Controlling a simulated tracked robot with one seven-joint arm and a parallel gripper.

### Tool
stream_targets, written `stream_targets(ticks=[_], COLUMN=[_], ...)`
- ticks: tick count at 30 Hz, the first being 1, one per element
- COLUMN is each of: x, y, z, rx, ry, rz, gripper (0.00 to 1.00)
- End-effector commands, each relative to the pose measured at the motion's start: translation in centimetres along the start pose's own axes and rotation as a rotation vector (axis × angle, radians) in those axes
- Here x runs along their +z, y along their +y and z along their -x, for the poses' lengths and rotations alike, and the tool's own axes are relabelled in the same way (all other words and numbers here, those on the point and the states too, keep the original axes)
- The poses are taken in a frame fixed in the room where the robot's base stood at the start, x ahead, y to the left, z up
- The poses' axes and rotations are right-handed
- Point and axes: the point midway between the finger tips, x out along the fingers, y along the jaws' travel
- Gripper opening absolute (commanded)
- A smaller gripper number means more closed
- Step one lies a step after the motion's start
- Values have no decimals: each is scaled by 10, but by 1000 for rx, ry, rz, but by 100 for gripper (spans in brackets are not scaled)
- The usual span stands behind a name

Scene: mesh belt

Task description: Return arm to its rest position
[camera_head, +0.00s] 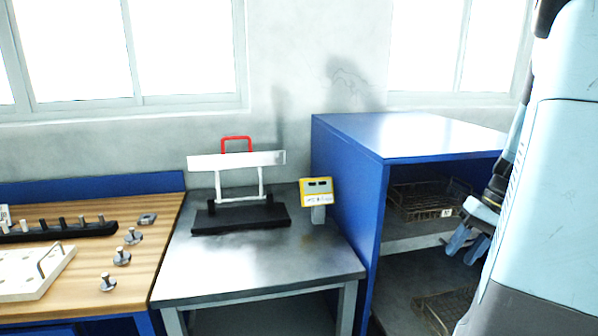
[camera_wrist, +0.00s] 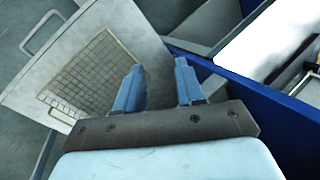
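My gripper (camera_head: 466,240) shows at the right of the head view, beside my light blue arm and in front of the blue shelf unit (camera_head: 343,190). In the wrist view my gripper (camera_wrist: 158,88) has its two blue fingers apart, with nothing between them. The gripper is open and empty. Most of my arm's far side is hidden in the head view.
A wire basket (camera_head: 425,200) sits on the shelf and another basket (camera_head: 447,308) lies lower. A metal table (camera_head: 270,265) carries a black-and-white stand (camera_head: 238,215) and a yellow display (camera_head: 316,188). A wooden bench (camera_head: 85,255) stands left. The wrist view shows a panel with mesh (camera_wrist: 90,75).

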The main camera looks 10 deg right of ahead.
Motion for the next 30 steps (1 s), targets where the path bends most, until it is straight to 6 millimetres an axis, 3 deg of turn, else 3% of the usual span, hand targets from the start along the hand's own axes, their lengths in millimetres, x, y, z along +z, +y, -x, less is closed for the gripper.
stream_targets(ticks=[1,6,15,24,30], x=[3,18,54,98,123], y=[-16,-59,-124,-173,-191], z=[3,10,19,26,30], rx=[33,134,267,330,333], ry=[13,61,195,373,476], rz=[28,97,223,350,415], gripper=[38,38,38,38,38])
